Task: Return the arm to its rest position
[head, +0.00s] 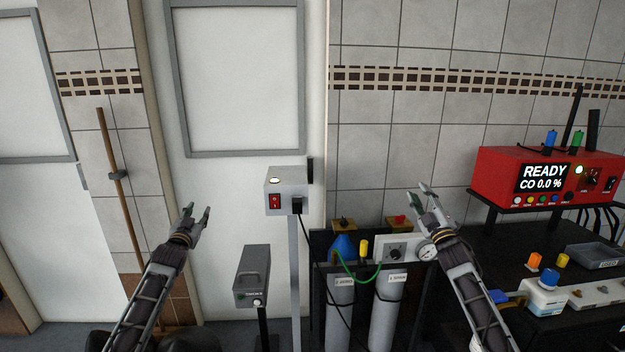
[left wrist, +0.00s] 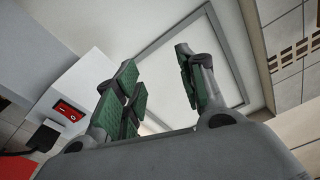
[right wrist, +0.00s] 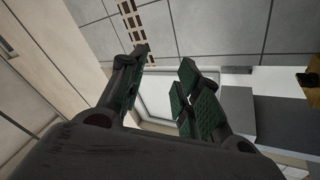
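My left gripper (head: 196,214) is raised at the left of the head view, in front of the white wall and left of the grey switch box. Its green-padded fingers stand apart with nothing between them in the left wrist view (left wrist: 160,90). My right gripper (head: 425,192) is raised in front of the tiled wall, above the gas bottles and left of the red analyser. Its fingers also stand apart and empty in the right wrist view (right wrist: 165,85). Both arms reach up from the bottom edge of the head view.
A grey box with a red switch (head: 286,191) stands on a post between my arms. A grey container (head: 252,276) stands lower left of it. Gas bottles (head: 388,310) stand in a black rack. A red analyser (head: 545,178) reads READY above a dark bench (head: 480,240).

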